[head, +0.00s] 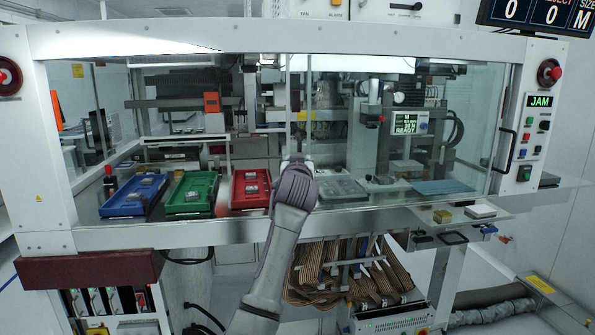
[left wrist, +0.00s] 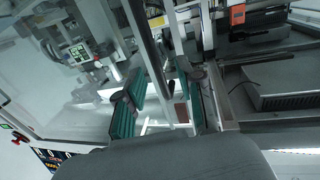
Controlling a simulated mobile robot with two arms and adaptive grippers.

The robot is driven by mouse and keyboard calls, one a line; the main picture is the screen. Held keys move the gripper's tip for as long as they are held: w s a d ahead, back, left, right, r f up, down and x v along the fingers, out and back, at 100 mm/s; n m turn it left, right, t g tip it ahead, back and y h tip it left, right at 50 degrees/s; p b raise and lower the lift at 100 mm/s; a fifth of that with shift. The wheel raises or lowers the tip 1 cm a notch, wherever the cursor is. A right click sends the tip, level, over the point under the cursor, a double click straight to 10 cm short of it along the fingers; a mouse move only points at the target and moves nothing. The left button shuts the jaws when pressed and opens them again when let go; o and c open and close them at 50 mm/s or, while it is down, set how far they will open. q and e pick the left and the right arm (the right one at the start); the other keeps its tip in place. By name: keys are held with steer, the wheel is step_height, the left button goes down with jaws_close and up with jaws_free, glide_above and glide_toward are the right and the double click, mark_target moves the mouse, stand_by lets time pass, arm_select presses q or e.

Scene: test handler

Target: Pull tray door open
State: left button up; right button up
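The tray door is a clear glass panel (head: 200,130) on the left of the machine front, before the blue, green and red trays. It looks closed. My left arm rises from below to the middle of the front, and its wrist hides the gripper in the head view. In the left wrist view my left gripper (left wrist: 160,76) has its two teal fingers spread apart. A dark upright bar (left wrist: 150,45), perhaps the door handle, runs between the fingers. I cannot tell whether they touch it. My right gripper is not in view.
Inside stand a blue tray (head: 130,208), a green tray (head: 190,205) and a red tray (head: 237,198). A dark handle (head: 504,150) sits on the right side of the front. The control panel (head: 532,135) shows JAM. Brown bundled hoses or sheets (head: 330,275) hang below.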

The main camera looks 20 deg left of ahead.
arm_select(q)
steer(key=v, duration=0.8)
steer(key=shift+s+d, duration=0.1)
steer(key=d+f+m+g+h, duration=0.2)
steer(key=f+g, duration=0.1)
steer(key=f, duration=1.7)
steer(key=d+f+m+g+h, duration=0.2)
steer(key=f+m, duration=0.1)
steer(key=f, duration=1.6)
steer(key=s+d+f+g+h, duration=0.1)
steer(key=s+f, duration=0.3)
steer(key=f, duration=0.5)
steer(key=s+f+g, duration=0.1)
steer(key=s+f, duration=0.4)
steer(key=f, duration=0.3)
steer(key=s+f+m+g+h, duration=0.1)
steer(key=s+f+g, duration=0.4)
steer(key=s+f, duration=1.75)
steer(key=s+f+g, duration=0.1)
steer(key=s+f, duration=0.2)
steer(key=s, duration=0.7)
steer(key=s+a+f+g, duration=0.1)
steer(key=s+f, duration=0.1)
steer(key=s, duration=0.9)
steer(key=s+a+f+g, duration=0.1)
steer(key=s+f+g, duration=0.1)
steer(key=s, duration=0.9)
steer(key=shift+f, duration=0.85)
